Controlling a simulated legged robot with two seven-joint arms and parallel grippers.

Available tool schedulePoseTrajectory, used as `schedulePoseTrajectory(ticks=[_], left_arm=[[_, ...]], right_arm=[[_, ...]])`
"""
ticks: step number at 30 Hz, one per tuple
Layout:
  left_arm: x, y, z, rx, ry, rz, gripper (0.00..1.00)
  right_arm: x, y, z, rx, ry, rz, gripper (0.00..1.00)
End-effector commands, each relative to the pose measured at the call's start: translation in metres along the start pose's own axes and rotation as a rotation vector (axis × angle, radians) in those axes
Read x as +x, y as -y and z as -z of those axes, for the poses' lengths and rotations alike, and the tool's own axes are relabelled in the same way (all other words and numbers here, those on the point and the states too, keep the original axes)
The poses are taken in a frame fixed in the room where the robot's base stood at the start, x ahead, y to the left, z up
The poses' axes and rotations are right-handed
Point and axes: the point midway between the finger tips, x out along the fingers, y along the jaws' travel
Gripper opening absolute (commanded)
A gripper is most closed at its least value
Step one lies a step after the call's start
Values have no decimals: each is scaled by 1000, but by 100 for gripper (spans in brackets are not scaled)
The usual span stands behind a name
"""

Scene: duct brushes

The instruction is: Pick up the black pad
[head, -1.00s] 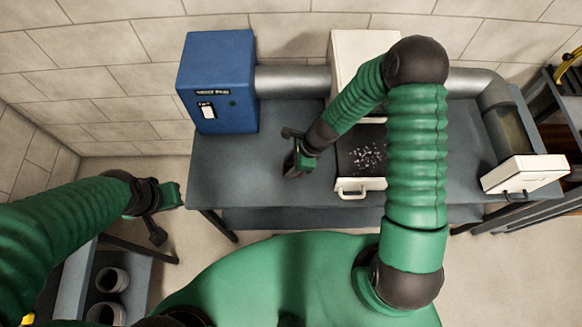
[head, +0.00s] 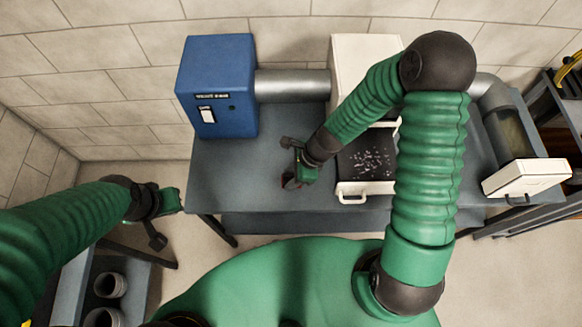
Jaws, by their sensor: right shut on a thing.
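My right gripper (head: 296,172) hangs above the table, just left of the pulled-out drawer. It is shut on a small dark thing (head: 289,183), mostly hidden by the hand. I cannot tell for sure whether this is the black pad. A black surface with pale flecks (head: 368,162) lies in the drawer, to the right of the gripper and apart from it. My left gripper (head: 164,220) hangs left of the table, away from everything on it. Its fingers are too unclear to read.
A grey table (head: 235,180) carries a blue box (head: 217,85), a metal duct (head: 292,86) and a white housing (head: 350,60) with the drawer (head: 350,190). A white-fronted part (head: 526,177) sits at the right. Bare tabletop lies below the blue box. Round pipes (head: 110,283) sit on the lower-left shelf.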

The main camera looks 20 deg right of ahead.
Motion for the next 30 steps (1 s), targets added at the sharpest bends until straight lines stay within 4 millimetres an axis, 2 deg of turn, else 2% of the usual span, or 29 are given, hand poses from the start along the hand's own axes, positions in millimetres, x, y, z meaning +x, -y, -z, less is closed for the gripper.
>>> schedulePoseTrajectory(ticks=[1,8,10,15,24,30], left_arm=[[8,0,-2,0,0,0,0],[29,0,-7,0,0,0,0],[15,0,-4,0,2,0,0],[-6,0,2,0,-1,0,0],[-58,0,14,0,0,0,0],[-69,0,16,0,0,0,0]], right_arm=[[3,-12,2,1,0,-1,0],[0,-65,-1,0,-1,-1,0],[-8,-76,-4,4,-3,-7,0],[-12,-94,-8,4,1,-9,0],[-16,-113,-8,0,-3,-10,0],[-11,-120,-8,0,0,-3,0]])
